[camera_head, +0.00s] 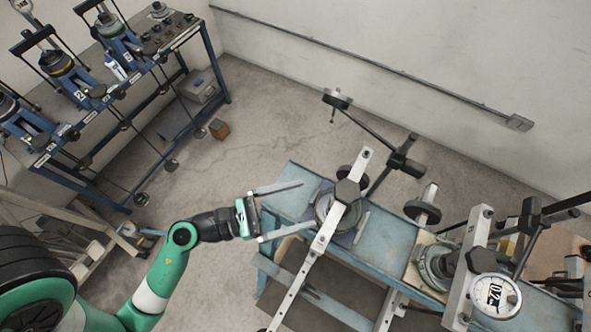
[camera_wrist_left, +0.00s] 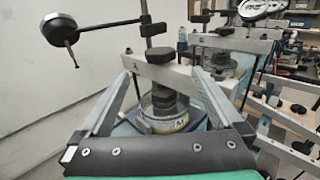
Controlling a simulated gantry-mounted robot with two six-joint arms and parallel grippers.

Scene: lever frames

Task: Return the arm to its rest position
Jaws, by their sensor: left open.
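My left arm (camera_head: 160,270), green, white and black, comes in from the lower left in the head view. Its gripper (camera_head: 283,212) is open, with two grey fingers spread at the left end of the blue bench (camera_head: 283,188). Nothing shows between the fingertips. Just beyond them is a lever frame with a metal beam (camera_head: 322,238) and a dark hex block (camera_head: 347,191). In the left wrist view the open fingers (camera_wrist_left: 168,88) point towards this frame's round base (camera_wrist_left: 163,118). Contact between fingers and frame cannot be told. My right gripper is not in view.
A second lever frame with a dial gauge (camera_head: 495,294) stands on the bench at the right. A blue rack (camera_head: 185,75) stands at the upper left. Open floor (camera_head: 265,125) lies between.

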